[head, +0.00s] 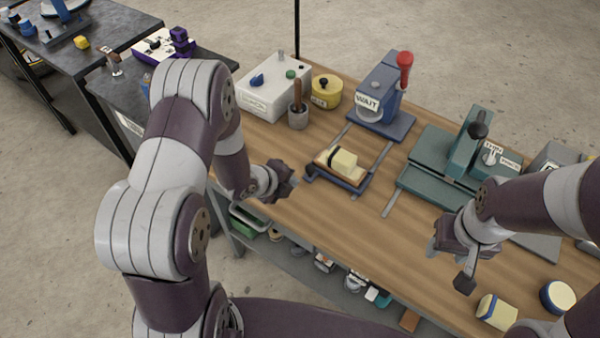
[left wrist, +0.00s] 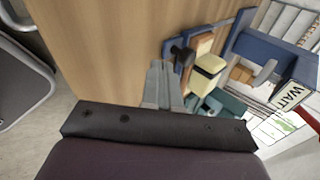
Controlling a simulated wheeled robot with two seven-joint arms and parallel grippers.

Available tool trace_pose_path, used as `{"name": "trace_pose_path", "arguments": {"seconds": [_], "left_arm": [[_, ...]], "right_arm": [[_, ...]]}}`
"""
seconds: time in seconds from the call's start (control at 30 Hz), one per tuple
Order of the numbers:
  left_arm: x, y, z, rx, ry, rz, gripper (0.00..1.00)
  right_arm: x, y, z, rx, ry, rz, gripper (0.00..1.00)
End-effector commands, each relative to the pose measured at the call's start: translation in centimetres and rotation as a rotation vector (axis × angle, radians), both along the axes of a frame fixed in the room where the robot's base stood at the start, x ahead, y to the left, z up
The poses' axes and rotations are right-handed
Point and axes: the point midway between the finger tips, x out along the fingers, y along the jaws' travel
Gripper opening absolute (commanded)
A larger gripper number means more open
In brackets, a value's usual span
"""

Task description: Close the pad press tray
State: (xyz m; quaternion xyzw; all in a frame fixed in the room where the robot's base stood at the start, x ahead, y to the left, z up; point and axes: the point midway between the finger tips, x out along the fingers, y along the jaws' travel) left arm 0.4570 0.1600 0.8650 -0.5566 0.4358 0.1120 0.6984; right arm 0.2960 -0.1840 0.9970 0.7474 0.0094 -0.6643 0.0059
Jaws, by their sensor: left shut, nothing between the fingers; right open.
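The pad press (head: 383,92) is blue, with a red-knobbed lever and a WAIT sign, and stands toward the back of the wooden bench. Its blue tray (head: 352,187) is out in front of it on two grey rails, carrying a wooden board and a cream pad (head: 342,160) with a dark band. In the left wrist view the tray's dark knob (left wrist: 182,53) is just beyond my fingertips. My left gripper (head: 291,182) is shut and empty, just left of the tray, seemingly apart from it. My right gripper (head: 452,266) is open over the bench's right part.
A green fixture (head: 440,165) with a black-knobbed lever stands right of the tray. A white box (head: 274,90), a yellow pot (head: 326,92) and a grey mortar (head: 298,117) stand back left. A cream block (head: 496,312) and a round tin (head: 558,297) lie front right. Bench is clear before the tray.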

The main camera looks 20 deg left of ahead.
Motion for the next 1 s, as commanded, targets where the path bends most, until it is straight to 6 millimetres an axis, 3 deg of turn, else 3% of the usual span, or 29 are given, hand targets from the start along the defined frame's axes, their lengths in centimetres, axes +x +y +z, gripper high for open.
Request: {"name": "trace_pose_path", "arguments": {"seconds": [0.23, 0.73, 0.87, 1.0], "left_arm": [[2.8, -1.6, -0.1, 0.0, -0.001, -0.001, 0.0], [3.8, -1.9, -0.4, 0.001, -0.003, -0.001, 0.0], [6.4, -2.9, -0.5, 0.0, -0.004, -0.004, 0.0], [10.3, -4.4, -0.3, 0.0, -0.002, -0.004, 0.0]], "right_arm": [[0.0, 0.0, 0.9, 0.0, 0.0, 0.0, 0.48], [0.0, 0.0, 0.8, 0.0, 0.0, 0.0, 0.48], [0.0, 0.0, 0.3, 0.0, 0.0, 0.0, 0.48], [0.0, 0.0, 0.4, 0.0, 0.0, 0.0, 0.48]]}}
